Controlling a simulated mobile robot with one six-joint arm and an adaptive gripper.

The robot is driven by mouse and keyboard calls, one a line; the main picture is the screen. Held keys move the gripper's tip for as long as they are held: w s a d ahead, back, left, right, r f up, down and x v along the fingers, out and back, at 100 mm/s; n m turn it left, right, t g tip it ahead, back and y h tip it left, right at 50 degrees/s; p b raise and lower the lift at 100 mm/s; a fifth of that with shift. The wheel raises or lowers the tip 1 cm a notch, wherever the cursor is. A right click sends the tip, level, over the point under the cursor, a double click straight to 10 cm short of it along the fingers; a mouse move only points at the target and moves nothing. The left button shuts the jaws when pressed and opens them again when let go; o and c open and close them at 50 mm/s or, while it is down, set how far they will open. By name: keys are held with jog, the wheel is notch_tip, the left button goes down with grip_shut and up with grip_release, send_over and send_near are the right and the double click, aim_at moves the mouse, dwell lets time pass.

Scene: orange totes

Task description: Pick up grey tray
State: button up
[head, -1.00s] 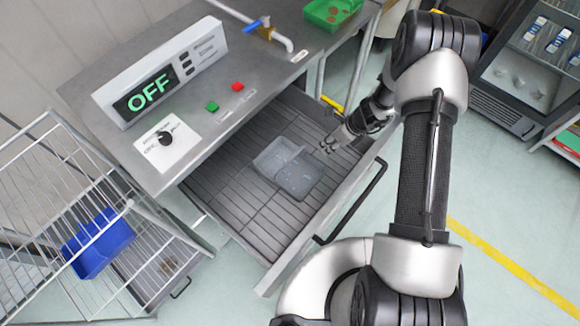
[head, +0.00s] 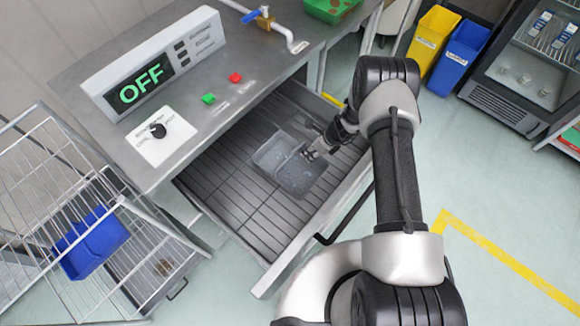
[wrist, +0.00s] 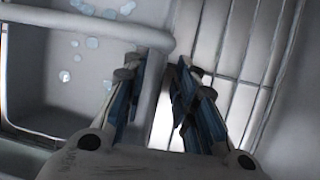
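The grey tray (head: 300,178) lies in the open slatted drawer of the metal bench, with a divider across it and small pale bits inside. My gripper (head: 309,153) is at the tray's right rim in the head view. In the wrist view my gripper (wrist: 157,75) is open, with its fingers on either side of the rim of the tray (wrist: 45,95). The rim runs between the fingers, and a gap shows on the slatted side. I cannot tell whether a finger touches the rim.
The slatted drawer (head: 235,205) has bare room left of the tray. The bench (head: 255,75) carries an OFF display (head: 145,82) and a green tray (head: 330,8). A wire rack (head: 40,200) holds a blue tray (head: 90,243). Yellow (head: 432,40) and blue (head: 460,55) bins stand behind.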

jog(key=shift+w+a+f, duration=0.1)
jog(key=shift+a+f, duration=0.15)
jog(key=shift+f, duration=0.3)
jog(key=shift+c, duration=0.4)
grip_shut()
jog(key=shift+r, duration=0.1)
